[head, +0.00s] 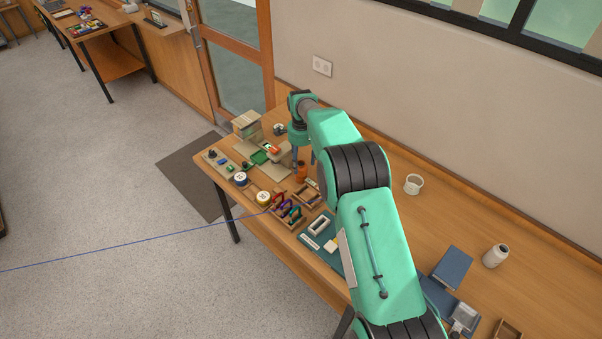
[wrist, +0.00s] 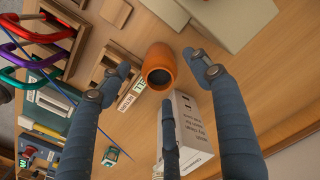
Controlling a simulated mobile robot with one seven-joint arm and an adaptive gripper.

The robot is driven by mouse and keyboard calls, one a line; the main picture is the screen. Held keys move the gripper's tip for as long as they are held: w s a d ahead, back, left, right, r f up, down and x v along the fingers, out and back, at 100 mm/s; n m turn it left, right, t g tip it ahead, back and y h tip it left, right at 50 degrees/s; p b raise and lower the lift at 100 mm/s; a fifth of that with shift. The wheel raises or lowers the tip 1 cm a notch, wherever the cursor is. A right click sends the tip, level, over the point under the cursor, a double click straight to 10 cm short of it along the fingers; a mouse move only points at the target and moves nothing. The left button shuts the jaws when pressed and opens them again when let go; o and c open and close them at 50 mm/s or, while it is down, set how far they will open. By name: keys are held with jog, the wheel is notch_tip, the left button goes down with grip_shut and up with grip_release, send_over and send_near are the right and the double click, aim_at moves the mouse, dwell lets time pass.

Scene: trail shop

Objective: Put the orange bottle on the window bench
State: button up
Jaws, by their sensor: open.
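The orange bottle (head: 301,171) stands on the long wooden table (head: 395,225) by the wall, near its far left end. In the wrist view the bottle (wrist: 159,66) shows its dark round mouth, between the blue-grey fingertips. My gripper (head: 304,158) points down at the bottle, its fingers spread open. In the wrist view my gripper (wrist: 165,78) shows gaps between its fingers and the bottle, and I cannot see contact. A window (head: 530,22) is above this table at the right. I cannot tell for sure which surface is called the window bench.
Close to the bottle are a wooden tray (head: 305,197), colored carabiners (head: 286,207), tape rolls (head: 263,198) and boxes (head: 246,123). A white printed box (wrist: 186,128) is near the fingers. A mug (head: 414,184), white bottle (head: 496,256) and blue book (head: 452,267) stand further right, with bare wood between.

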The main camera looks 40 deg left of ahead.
aim_at(300, 169)
jog(key=shift+s+f, duration=0.15)
jog(key=shift+f, duration=2.4)
jog(key=c, duration=1.5)
jog(key=shift+r, duration=5.05)
jog(key=w+d+f+b, duration=0.15)
jog(key=w+d, duration=0.35)
jog(key=d, duration=1.6)
jog(key=w+d+f+b, duration=0.15)
jog(key=w+d, duration=0.35)
jog(key=d, duration=1.5)
jog(key=w+d+f+b, duration=0.15)
jog(key=w+d, duration=0.35)
jog(key=d, duration=1.6)
jog(key=s+d+b, duration=0.1)
jog(key=d, duration=0.6)
jog(key=s+d+n+b, duration=0.1)
jog(key=d, duration=0.5)
jog(key=s+d+n+b, duration=0.1)
jog(key=d, duration=0.6)
jog(key=shift+d+f, duration=0.25)
jog(key=shift+d, duration=0.1)
